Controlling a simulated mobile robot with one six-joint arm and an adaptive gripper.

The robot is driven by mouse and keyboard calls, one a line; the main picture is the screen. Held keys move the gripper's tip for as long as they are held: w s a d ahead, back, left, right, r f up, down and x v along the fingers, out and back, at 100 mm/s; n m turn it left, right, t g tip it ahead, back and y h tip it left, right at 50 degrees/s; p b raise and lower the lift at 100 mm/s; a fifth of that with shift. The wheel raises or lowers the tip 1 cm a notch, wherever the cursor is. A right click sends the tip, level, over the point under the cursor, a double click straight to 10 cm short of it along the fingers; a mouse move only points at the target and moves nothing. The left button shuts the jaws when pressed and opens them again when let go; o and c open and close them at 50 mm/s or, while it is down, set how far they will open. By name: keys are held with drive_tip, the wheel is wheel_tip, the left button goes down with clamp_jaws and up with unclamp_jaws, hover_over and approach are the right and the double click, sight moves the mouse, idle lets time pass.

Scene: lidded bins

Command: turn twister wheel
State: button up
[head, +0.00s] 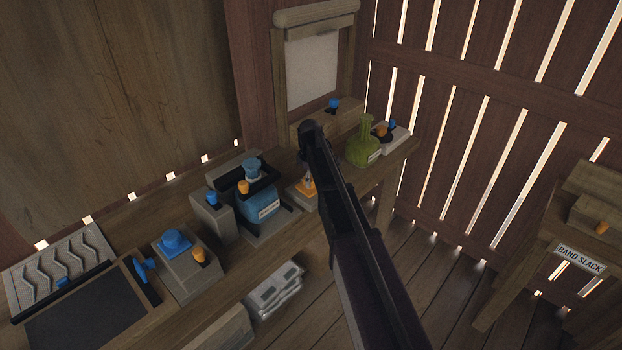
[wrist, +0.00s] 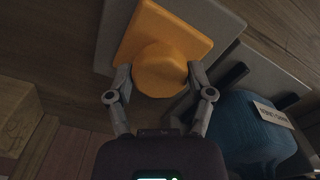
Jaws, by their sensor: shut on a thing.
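An orange round, faceted wheel (wrist: 158,72) sits on an orange square plate (wrist: 150,22) on a grey base in the wrist view. I take it to be the twister wheel. My gripper (wrist: 160,76) is shut on it, one finger on its left side and one on its right. In the head view only a small orange part of it (head: 308,185) shows beside my dark arm, which hides the rest and the gripper's fingers.
A blue rounded body with a label (wrist: 248,125) stands close to the right finger. On the bench are a blue device with an orange knob (head: 262,203), a green flask (head: 363,143) and a grey box with a blue button (head: 185,265). A stand labelled BAND SLACK (head: 579,259) is at right.

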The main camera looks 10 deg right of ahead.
drive_tip(key=m, duration=0.4)
drive_tip(key=shift+w+m, duration=0.1)
drive_tip(key=shift+m, duration=0.3)
drive_tip(key=m, duration=1)
drive_tip(key=shift+m, duration=0.4)
drive_tip(key=m, duration=0.5)
drive_tip(key=shift+a, duration=0.1)
drive_tip(key=shift+w, duration=0.1)
drive_tip(key=o, duration=1.1)
